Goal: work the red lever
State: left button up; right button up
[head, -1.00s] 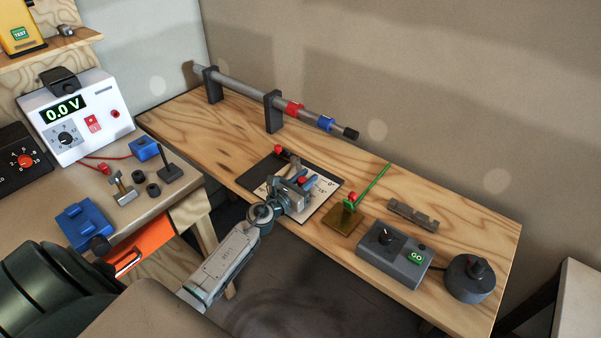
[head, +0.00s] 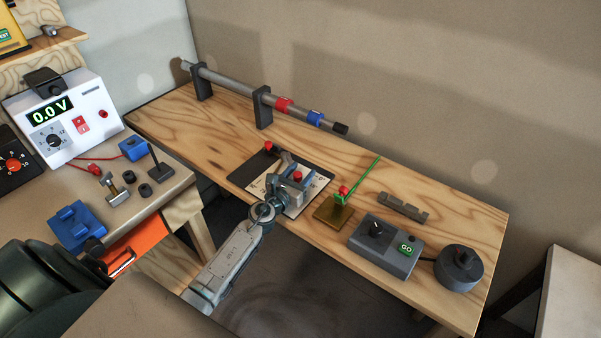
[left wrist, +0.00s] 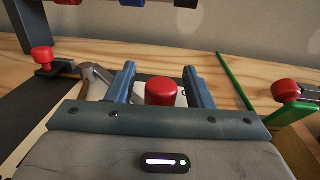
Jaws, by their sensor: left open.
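A dark plate with a white marked sheet (head: 322,180) lies on the wooden bench. A red knob (head: 298,176) stands over it, and I take it for the red lever's top; its stem is hidden. My left gripper (head: 293,172) is open over the sheet, one blue finger on each side of this knob. In the left wrist view the red knob (left wrist: 160,91) sits between the two fingers, with a gap to each visible. A grey arm runs behind the left finger. A smaller red knob (head: 268,146) is at the plate's far edge. My right gripper is not in view.
Right of the plate, a brass-coloured base (head: 333,211) carries a red knob and a green rod (head: 362,177). Further right are a grey GO box (head: 384,246) and a round dark knob unit (head: 459,267). A mounted grey tube (head: 232,86) runs behind.

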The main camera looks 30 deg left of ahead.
pick_arm(q)
jog(key=s, duration=0.9)
jog(key=shift+s+a+f+b, duration=0.1)
jog(key=shift+s+a+b, duration=0.15)
jog(key=shift+b, duration=0.05)
jog(key=shift+s, duration=0.55)
